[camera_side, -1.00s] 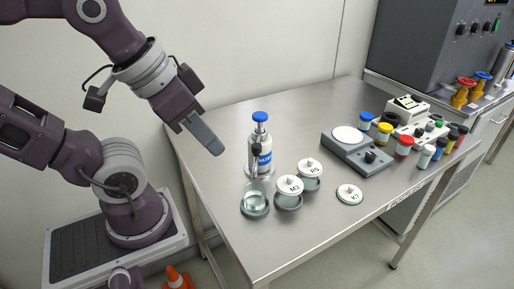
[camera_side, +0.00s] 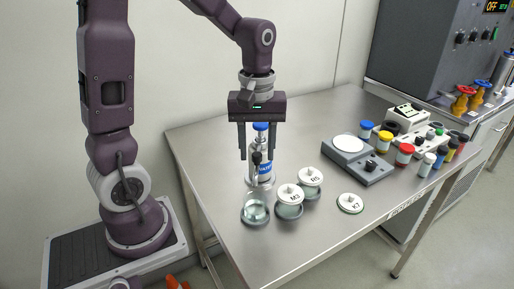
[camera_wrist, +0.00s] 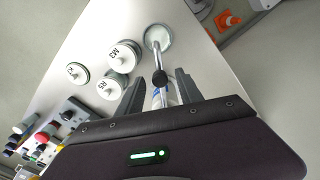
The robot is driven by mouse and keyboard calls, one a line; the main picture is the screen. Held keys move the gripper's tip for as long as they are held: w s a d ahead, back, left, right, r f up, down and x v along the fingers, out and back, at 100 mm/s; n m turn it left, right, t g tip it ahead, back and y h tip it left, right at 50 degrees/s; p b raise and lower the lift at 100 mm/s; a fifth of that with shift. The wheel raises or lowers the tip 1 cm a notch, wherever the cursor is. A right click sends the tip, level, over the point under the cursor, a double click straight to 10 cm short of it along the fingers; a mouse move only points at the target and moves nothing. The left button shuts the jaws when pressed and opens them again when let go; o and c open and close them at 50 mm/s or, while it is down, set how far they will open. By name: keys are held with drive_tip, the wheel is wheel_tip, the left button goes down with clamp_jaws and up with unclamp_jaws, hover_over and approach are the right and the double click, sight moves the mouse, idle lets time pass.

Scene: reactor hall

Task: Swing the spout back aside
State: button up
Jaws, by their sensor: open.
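The water bottle (camera_side: 265,172) stands upright on a round base, with a blue cap (camera_side: 261,126) on top. Its spout has a dark knob (camera_side: 257,157) on the front side; the knob also shows in the wrist view (camera_wrist: 159,78). In the wrist view a thin light tube runs from the knob toward an uncovered glass dish (camera_wrist: 167,36), overlapping it in the picture. The dish also shows in the side view (camera_side: 255,213). My gripper (camera_side: 257,157) is open, fingers pointing down, one on each side of the bottle's upper part. I cannot tell whether either finger touches the spout.
Lidded jars M3 (camera_side: 290,195) and R5 (camera_side: 310,178) stand right of the dish. A lid marked K7 (camera_side: 350,203) lies farther right. A grey scale (camera_side: 357,160) and several coloured-cap jars fill the right side. The back left of the table is clear.

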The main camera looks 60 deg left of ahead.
clamp_jaws()
idle(1.4)
